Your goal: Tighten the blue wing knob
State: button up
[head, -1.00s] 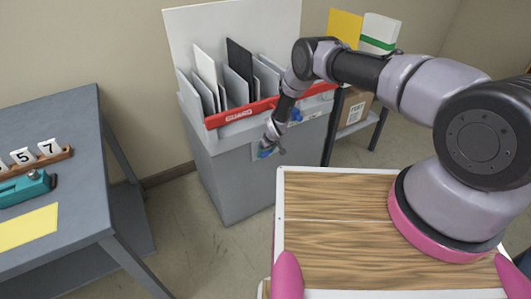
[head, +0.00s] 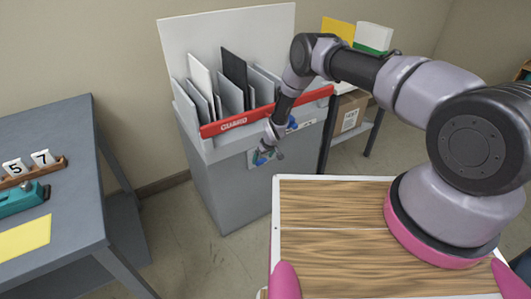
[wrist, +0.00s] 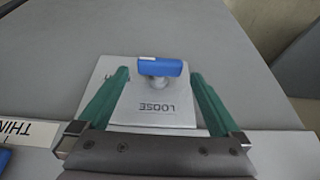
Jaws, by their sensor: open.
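The blue wing knob (wrist: 160,67) stands on a pale plate (wrist: 152,118) marked "LOOSE" on the grey machine's front. In the wrist view its wing lies crosswise, with a white mark near its left end. My gripper (wrist: 160,76) is open, with one green finger on each side of the knob. Gaps show between the fingers and the wing, so it is not clamped. Part of another word on the plate is partly hidden by the left finger. In the head view my gripper (head: 265,157) is at the machine's front, largely covering the knob.
The grey machine (head: 215,185) has a red "GUARD" bar (head: 235,122) and upright panels above. A second blue knob (head: 292,123) sits higher, near a "THIN" label (wrist: 25,131). A grey table (head: 70,150) stands left, with bare floor (head: 190,250) between.

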jog(key=v, duration=0.8)
jog(key=shift+s, duration=0.15)
